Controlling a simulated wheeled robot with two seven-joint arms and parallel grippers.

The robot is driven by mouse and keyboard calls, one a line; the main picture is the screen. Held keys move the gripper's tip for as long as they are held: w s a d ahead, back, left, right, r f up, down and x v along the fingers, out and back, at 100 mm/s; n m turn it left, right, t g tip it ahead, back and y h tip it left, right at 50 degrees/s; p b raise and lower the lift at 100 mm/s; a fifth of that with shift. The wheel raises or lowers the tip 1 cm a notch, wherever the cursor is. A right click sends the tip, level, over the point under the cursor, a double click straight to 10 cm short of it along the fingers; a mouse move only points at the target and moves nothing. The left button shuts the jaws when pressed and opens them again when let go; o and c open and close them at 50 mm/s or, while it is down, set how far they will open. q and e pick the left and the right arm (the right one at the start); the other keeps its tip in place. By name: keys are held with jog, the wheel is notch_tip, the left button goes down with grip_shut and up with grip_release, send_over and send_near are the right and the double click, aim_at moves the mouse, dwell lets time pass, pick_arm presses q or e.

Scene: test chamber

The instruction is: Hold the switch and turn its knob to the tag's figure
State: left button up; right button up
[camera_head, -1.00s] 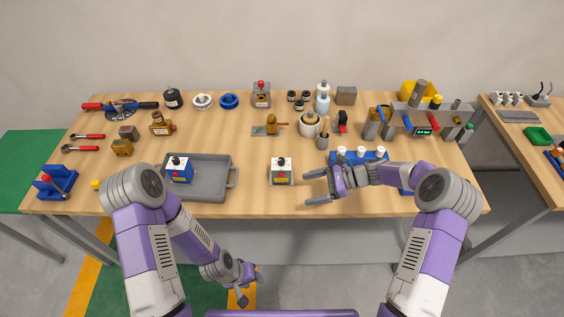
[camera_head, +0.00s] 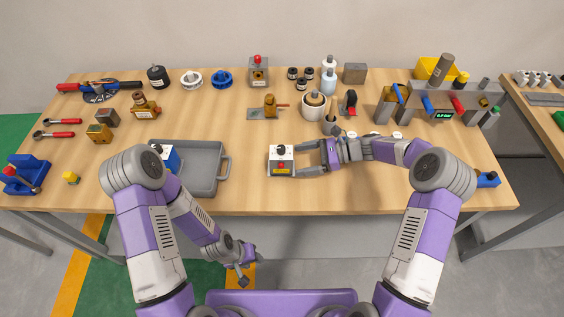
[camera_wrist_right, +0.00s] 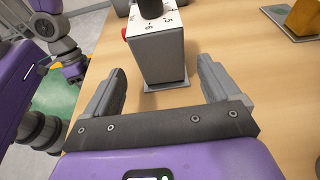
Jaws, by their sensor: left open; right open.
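A grey switch box (camera_head: 274,164) with a white top and a black knob (camera_head: 281,149) stands on the table at the middle front. A yellow tag (camera_head: 283,172) is on its front; its figure is too small to read. My right gripper (camera_head: 302,160) is open, reaching from the right with its fingertips at the box's right side. In the right wrist view the grey box (camera_wrist_right: 157,58) stands just ahead of the open fingers (camera_wrist_right: 162,75), with dial figures partly visible on top. My left gripper (camera_head: 243,271) is open and empty, low in front of the table.
A blue switch box (camera_head: 171,159) stands in the grey tray (camera_head: 208,188) at the left, partly hidden by my left arm. A bench block with a brass piece (camera_head: 269,107) and a pot (camera_head: 314,110) stand behind the grey box. The table in front of it is clear.

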aim_at(285, 162)
jog(key=shift+b+x, duration=0.55)
jog(key=shift+x, duration=2.6)
jog(key=shift+w+f, duration=0.1)
jog(key=c, duration=0.9)
jog(key=shift+c, duration=0.2)
